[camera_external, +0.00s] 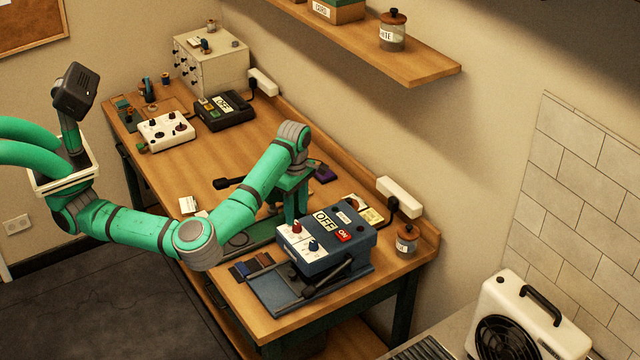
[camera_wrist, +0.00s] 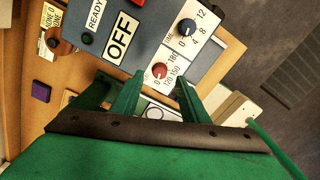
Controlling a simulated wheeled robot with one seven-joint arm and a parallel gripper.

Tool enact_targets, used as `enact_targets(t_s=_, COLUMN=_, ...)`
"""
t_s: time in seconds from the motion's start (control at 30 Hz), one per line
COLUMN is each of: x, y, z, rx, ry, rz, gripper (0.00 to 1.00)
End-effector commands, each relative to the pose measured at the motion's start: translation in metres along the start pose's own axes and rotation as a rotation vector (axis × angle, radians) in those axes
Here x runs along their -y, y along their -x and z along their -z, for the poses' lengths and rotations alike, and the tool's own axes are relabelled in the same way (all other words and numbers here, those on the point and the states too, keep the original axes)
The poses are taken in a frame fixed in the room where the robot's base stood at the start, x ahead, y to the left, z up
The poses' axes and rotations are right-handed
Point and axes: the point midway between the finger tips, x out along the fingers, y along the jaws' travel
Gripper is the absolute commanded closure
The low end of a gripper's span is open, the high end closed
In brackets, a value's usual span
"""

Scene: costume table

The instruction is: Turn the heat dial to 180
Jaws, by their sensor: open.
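The heat dial, a small red knob (camera_wrist: 159,71), sits on a white panel on the blue-grey press (camera_wrist: 150,50), with 120, 150 and 180 printed beside it. Which number it points to is too small to tell. My gripper (camera_wrist: 158,83) is open, with its green fingers on either side just short of the red dial; contact cannot be told. A blue dial (camera_wrist: 186,27) marked 0, 4, 8, 12 is beyond it. In the external view the press (camera_external: 340,255) shows the red dial (camera_external: 297,227) and blue dial (camera_external: 313,246); my fingertips there are mostly hidden.
The press bears an OFF sign (camera_wrist: 121,37), a green READY lamp (camera_wrist: 88,38) and a red switch (camera_external: 345,236). A jar (camera_external: 406,240) and white power strip (camera_external: 399,196) stand close behind. A black device (camera_external: 225,110) and white box (camera_external: 165,131) are farther back.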

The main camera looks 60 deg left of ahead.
Motion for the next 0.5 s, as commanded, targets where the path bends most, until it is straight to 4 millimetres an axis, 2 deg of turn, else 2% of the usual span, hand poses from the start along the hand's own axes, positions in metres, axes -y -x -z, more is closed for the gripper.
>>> enact_targets(t_s=0.03, x=0.0, y=-0.009, z=0.001, rx=-0.004, ry=0.001, rz=0.0, gripper=0.59)
enact_targets(t_s=0.2, x=0.0, y=-0.031, z=0.001, rx=-0.003, ry=0.0, rz=0.001, gripper=0.59)
enact_targets(t_s=0.5, x=0.0, y=-0.042, z=0.001, rx=-0.001, ry=0.0, rz=0.0, gripper=0.59)
